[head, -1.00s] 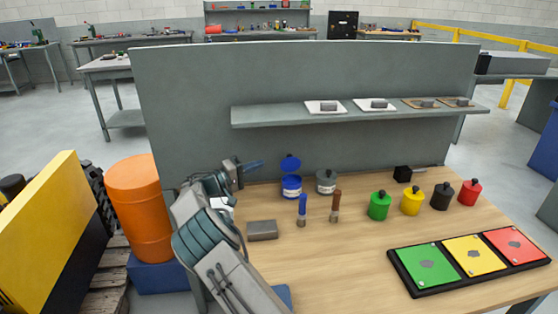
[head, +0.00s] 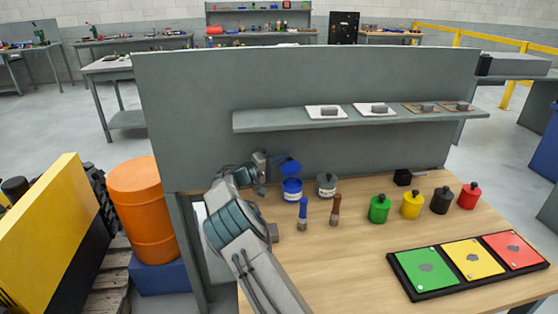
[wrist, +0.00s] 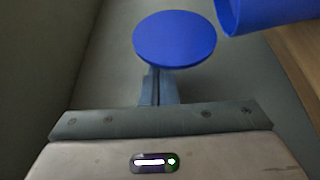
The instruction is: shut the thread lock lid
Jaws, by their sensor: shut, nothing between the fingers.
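The thread lock is a blue pot (head: 292,190) with a pale label, standing at the back of the wooden table. Its round blue lid (head: 291,168) is open, tilted up above the pot's back rim. In the wrist view the lid (wrist: 175,38) is a full blue disc, and part of the pot (wrist: 270,12) shows at top right. My gripper (head: 279,159) is shut and empty, close beside the lid on its left. In the wrist view its fingers (wrist: 158,88) reach up to the lid's lower edge; I cannot tell whether they touch it.
A grey pot (head: 326,185) stands just right of the blue one. A blue-handled tool (head: 303,210) and a brown-handled tool (head: 335,207) stand in front. A grey panel (head: 200,130) with a shelf (head: 370,119) rises close behind. My arm covers the table's left part.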

